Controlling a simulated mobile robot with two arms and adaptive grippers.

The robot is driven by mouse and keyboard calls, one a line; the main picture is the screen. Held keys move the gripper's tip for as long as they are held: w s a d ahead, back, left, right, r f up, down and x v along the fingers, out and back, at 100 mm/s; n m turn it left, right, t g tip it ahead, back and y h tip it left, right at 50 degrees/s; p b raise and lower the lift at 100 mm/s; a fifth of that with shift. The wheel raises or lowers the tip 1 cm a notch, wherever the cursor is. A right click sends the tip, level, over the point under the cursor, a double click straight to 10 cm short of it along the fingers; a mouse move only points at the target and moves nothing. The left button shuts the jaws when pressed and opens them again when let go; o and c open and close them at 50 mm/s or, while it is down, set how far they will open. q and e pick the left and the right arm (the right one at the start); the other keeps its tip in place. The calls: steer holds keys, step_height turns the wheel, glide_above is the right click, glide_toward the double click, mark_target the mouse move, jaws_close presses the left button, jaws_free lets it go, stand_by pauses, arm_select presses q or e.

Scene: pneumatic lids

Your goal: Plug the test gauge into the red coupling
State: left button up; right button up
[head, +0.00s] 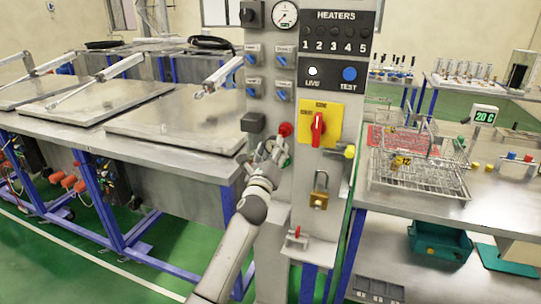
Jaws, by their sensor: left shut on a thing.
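The red coupling (285,129) shows as a small red round part on the grey panel column, left of the yellow switch plate. My left gripper (268,152) is just below and left of it, in front of the column. It is shut on a small round thing, apparently the test gauge (271,146), mostly hidden by the fingers. The red coupling is not covered by the gripper. I cannot tell whether the gauge touches it. My right gripper is not in view.
The panel column bears a yellow plate with a red rotary switch (318,128), a padlock (320,190), a yellow fitting (349,151) and a fixed dial gauge (284,15). Steel lidded tanks (180,122) stand left. A bench with a wire basket (420,175) stands right.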

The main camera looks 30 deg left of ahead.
arm_select(q)
steer(key=shift+r, duration=0.1)
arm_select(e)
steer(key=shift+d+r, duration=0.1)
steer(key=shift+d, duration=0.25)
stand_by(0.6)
arm_select(q)
steer(key=shift+w, duration=0.25)
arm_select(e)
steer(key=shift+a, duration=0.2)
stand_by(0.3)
arm_select(q)
steer(key=shift+f+b+x, duration=0.15)
steer(key=shift+b+x, duration=0.2)
steer(key=shift+x, duration=0.35)
steer(key=shift+f+b+x, duration=0.15)
steer(key=shift+b+x, duration=0.2)
steer(key=shift+x, duration=0.35)
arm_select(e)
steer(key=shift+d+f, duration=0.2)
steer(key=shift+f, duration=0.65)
arm_select(q)
steer(key=o, duration=1.1)
steer(key=shift+w+d, duration=0.1)
steer(key=shift+d, duration=0.05)
steer(key=shift+f, duration=0.1)
